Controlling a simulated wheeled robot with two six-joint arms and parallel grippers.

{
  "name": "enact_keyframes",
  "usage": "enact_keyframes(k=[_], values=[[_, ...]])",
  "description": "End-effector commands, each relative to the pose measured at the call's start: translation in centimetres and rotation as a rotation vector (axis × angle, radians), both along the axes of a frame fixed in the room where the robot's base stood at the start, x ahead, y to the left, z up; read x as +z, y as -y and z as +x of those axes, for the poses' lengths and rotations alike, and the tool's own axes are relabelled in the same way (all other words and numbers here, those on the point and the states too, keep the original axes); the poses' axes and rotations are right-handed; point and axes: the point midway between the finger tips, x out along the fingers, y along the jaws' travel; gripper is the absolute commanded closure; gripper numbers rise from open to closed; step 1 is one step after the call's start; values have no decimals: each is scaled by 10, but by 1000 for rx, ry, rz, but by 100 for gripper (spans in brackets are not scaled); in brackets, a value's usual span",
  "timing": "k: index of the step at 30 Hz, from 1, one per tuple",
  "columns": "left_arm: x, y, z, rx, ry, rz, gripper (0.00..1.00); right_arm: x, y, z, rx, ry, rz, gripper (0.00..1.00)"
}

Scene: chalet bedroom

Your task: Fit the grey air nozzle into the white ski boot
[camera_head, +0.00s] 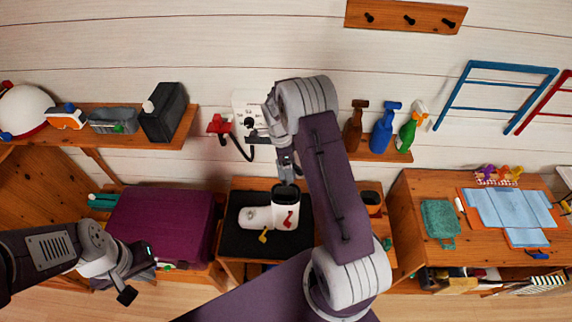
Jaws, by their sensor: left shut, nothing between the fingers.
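The white ski boot (285,212) stands on a black mat (240,241), its toe to the left and its dark opening facing up. It has a red mark on its shaft. My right gripper (287,178) points down just above the boot opening, partly hidden by my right arm. I cannot tell whether it is open or shut. I cannot clearly pick out the grey air nozzle; a grey part at the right gripper's tip blends with its fingers. My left gripper (147,264) is shut and empty, at the lower left, away from the boot.
A purple box (160,225) stands left of the mat. A red hand-held device (219,125) and a black hose (240,147) are at the wall. Spray bottles (382,127) stand on a small shelf. A wooden bench (410,205) with blue cloth (508,210) is at the right.

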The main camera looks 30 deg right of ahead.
Motion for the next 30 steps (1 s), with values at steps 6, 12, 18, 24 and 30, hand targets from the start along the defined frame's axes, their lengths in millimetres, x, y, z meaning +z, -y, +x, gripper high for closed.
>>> enact_keyframes(k=[6, 12, 18, 24, 30], values=[[-21, 0, 0, 0, 0, 0, 100, -29, 0, 0, 1, -1, 0, 61], [-38, 0, 0, 0, 0, 0, 100, -54, 0, 0, 2, -1, 0, 61], [-59, 0, 0, 0, 0, 0, 100, -79, 0, 0, 2, 0, 0, 61], [-79, 0, 0, 0, 0, 0, 100, -103, 0, 0, 2, 0, 0, 61], [-98, 0, 0, 0, 0, 0, 100, -127, 0, 0, 2, 0, 0, 61]])
